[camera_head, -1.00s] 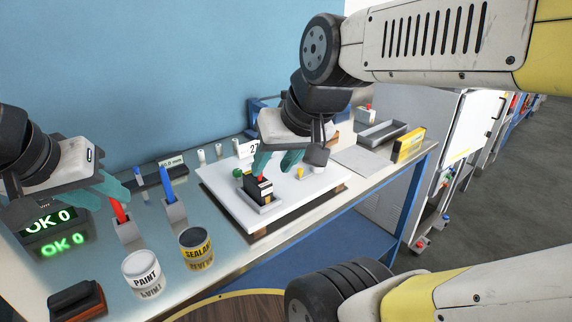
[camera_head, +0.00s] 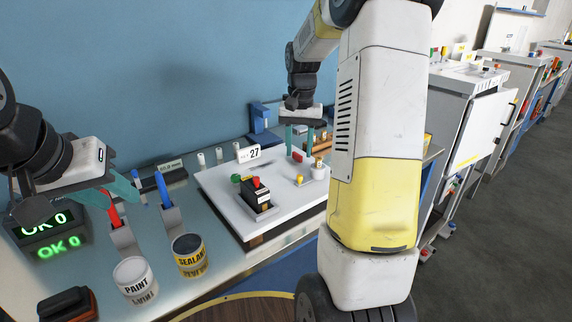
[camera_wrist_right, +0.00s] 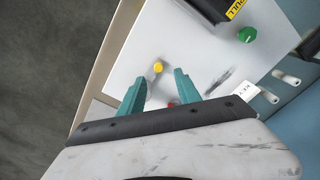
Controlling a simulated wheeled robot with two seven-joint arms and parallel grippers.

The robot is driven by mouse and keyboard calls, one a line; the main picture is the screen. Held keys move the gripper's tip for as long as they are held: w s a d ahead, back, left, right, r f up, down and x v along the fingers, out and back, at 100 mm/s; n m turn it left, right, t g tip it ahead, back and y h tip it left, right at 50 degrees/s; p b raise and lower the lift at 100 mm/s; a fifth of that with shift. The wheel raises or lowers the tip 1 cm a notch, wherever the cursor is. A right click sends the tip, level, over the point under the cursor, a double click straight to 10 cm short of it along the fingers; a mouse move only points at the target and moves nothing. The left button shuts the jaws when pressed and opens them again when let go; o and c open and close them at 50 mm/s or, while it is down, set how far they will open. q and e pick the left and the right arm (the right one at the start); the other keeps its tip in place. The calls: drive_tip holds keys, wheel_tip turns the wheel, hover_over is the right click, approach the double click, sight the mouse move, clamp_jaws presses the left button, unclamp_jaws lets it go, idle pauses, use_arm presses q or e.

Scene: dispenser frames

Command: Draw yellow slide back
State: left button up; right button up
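A yellow knob (camera_head: 299,180) stands on the white panel (camera_head: 225,195), to the right of a black box with a red button (camera_head: 257,195). In the right wrist view the yellow knob (camera_wrist_right: 158,66) is just beyond my open fingers, near the line between them. My right gripper (camera_head: 299,153) is open and empty above the panel's far side, behind the yellow knob; it also shows in the wrist view (camera_wrist_right: 160,76). My left gripper (camera_head: 122,202) is at the left, its teal fingers apart near a red upright tool (camera_head: 113,215). I cannot tell whether they touch it.
A red knob (camera_head: 297,157) is near my right fingers. A blue tool (camera_head: 162,190), paint can (camera_head: 134,281) and sealant can (camera_head: 189,257) stand left. My right arm hides the bench's right part.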

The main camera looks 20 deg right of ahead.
sight(300, 176)
drive_tip(key=shift+w+d+f, duration=0.4)
drive_tip(key=shift+d+f, duration=0.05)
drive_tip(key=shift+f, duration=0.25)
wheel_tip(300, 176, down, 8)
drive_tip(key=shift+r, duration=0.2)
clamp_jaws()
idle(1.0)
